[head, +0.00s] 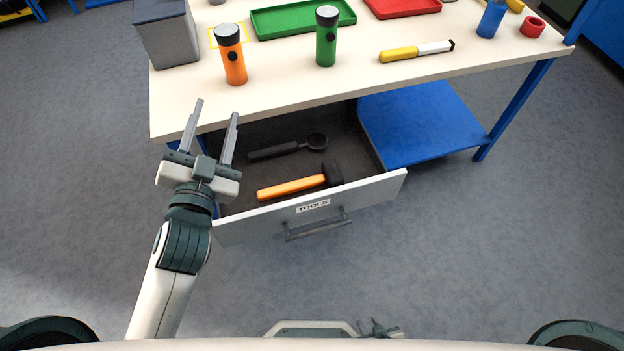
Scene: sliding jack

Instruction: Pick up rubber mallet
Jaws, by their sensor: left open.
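The rubber mallet (297,187) has an orange handle and a black head. It lies in the open drawer labelled TOOLS (380,190), close to the drawer's front panel, with its head to the right. My left gripper (214,110) is open and empty, at the drawer's left side near the table's front edge. It is apart from the mallet, up and to the left of the handle.
A black ladle-like tool (290,148) lies behind the mallet in the drawer. The tabletop (290,90) overhangs the drawer's back. On it stand an orange flashlight (233,58), a green flashlight (326,40) and a grey bin (166,35). A blue shelf (425,125) is right of the drawer.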

